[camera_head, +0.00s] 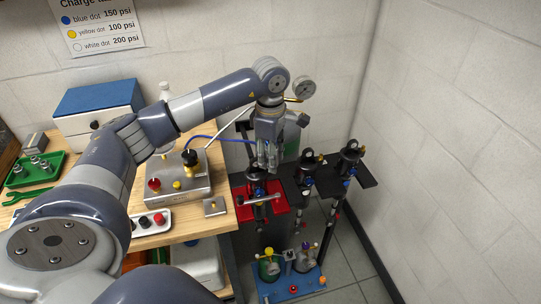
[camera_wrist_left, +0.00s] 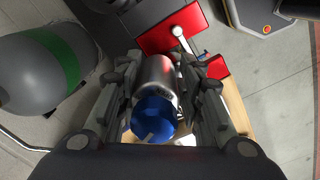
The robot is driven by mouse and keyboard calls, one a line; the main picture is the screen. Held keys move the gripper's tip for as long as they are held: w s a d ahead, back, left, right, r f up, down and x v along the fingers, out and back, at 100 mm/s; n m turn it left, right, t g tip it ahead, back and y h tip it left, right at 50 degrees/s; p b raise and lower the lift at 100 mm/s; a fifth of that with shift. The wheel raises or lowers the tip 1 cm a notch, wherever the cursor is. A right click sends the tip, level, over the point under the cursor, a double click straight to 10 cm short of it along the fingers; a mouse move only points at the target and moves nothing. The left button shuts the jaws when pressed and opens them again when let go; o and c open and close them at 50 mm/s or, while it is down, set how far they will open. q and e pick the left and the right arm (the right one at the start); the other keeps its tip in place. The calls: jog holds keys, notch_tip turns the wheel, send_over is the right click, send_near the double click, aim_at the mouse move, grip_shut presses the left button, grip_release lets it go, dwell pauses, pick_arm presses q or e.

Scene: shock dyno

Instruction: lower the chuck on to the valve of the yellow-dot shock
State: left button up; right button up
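My left gripper (camera_head: 268,168) points down over the red-mounted station at the near end of the dark rack. In the left wrist view its fingers (camera_wrist_left: 163,85) are closed on both sides of the chuck, a silver cylinder with a blue end (camera_wrist_left: 155,112). A blue hose (camera_head: 215,138) runs to the gripper from the left. Below it a shock (camera_head: 257,187) stands at the red plate (camera_head: 278,211), partly hidden by the gripper. Two more shocks, a middle one (camera_head: 307,168) and a far one (camera_head: 349,157), stand along the rack. I cannot make out a yellow dot on any shock.
A metal control box (camera_head: 175,190) with knobs stands on the wooden bench (camera_head: 185,236) to the left. A grey tank with a green band (camera_wrist_left: 40,65) is beside the gripper. A blue-based unit (camera_head: 290,285) is below.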

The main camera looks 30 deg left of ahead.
pick_arm(q)
jog(key=o, duration=0.4)
jog(key=shift+s+d+f, duration=0.1)
jog(key=shift+s+f, duration=0.15)
jog(key=shift+f, duration=0.65)
jog(key=shift+w+a+f, duration=0.2)
jog(key=shift+w, duration=0.3)
jog(key=shift+s+r, duration=0.15)
jog(key=shift+r, duration=0.15)
notch_tip(320, 180, up, 12)
